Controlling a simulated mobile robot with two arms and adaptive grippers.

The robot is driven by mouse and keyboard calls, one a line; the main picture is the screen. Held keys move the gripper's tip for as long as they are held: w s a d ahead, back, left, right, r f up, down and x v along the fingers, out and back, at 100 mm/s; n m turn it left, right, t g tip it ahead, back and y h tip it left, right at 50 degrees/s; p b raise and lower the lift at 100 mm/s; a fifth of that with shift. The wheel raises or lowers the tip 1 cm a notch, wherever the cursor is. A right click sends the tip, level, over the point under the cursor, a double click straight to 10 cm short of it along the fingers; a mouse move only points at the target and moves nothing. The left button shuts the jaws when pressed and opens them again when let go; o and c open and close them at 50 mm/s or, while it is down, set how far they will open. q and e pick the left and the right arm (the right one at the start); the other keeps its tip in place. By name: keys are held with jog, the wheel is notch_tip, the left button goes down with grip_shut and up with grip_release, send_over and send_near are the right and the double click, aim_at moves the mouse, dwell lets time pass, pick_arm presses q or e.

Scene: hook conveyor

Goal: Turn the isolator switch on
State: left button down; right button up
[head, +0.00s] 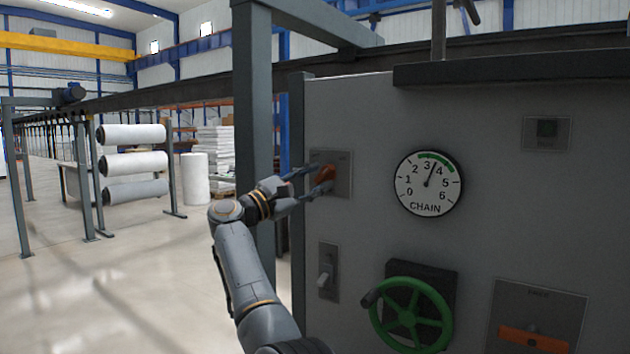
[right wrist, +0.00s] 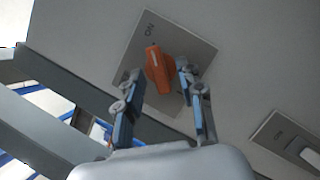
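The isolator switch has an orange handle (head: 325,174) on a grey plate (head: 345,182) on the machine panel's left part. In the right wrist view the orange handle (right wrist: 158,70) stands out from its plate (right wrist: 195,50), with a letter label near one corner, apparently "ON". A pale mark on the handle lies on the label side. My right gripper (head: 309,182) reaches the switch from the left. In the right wrist view its fingers (right wrist: 156,82) are apart, one on each side of the handle. I cannot tell whether they touch it. My left gripper is out of view.
Below the switch is a grey toggle (head: 324,275). A round CHAIN gauge (head: 428,182), a green handwheel (head: 411,315) and an orange-barred plate (head: 534,337) are to the right. A grey post (head: 253,100) stands beside the panel. Open floor lies left.

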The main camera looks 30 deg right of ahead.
jog(key=v, duration=1.2)
jog(key=shift+f, duration=0.15)
